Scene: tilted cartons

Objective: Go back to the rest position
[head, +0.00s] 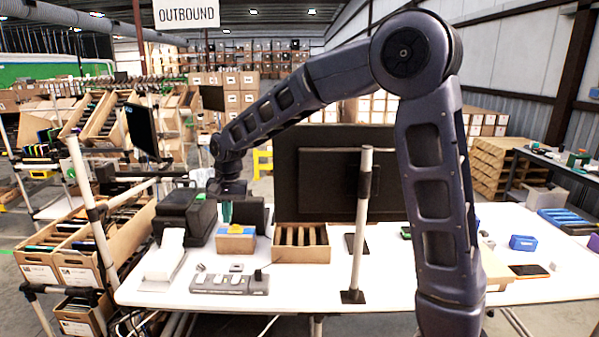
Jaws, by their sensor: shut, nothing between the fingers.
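My arm rises at the right of the head view, bends at the top and reaches left over the white table (330,286). My gripper (226,211) points down at the arm's far end, above the table's left part. It is shut and small in the picture, with nothing seen held in it. It appears next to a black printer-like box (184,216) and above a small cardboard box with a blue top (236,239). The exact gap between them cannot be told. Tilted cartons (75,258) holding thin items stand on a rack at the left.
A dark monitor (325,180) and a metal post (361,225) stand mid-table. A slotted wooden tray (300,243) and a grey power strip (229,284) lie nearby. A blue box (522,243) and a phone (529,271) lie at the right. The table's front middle is fairly clear.

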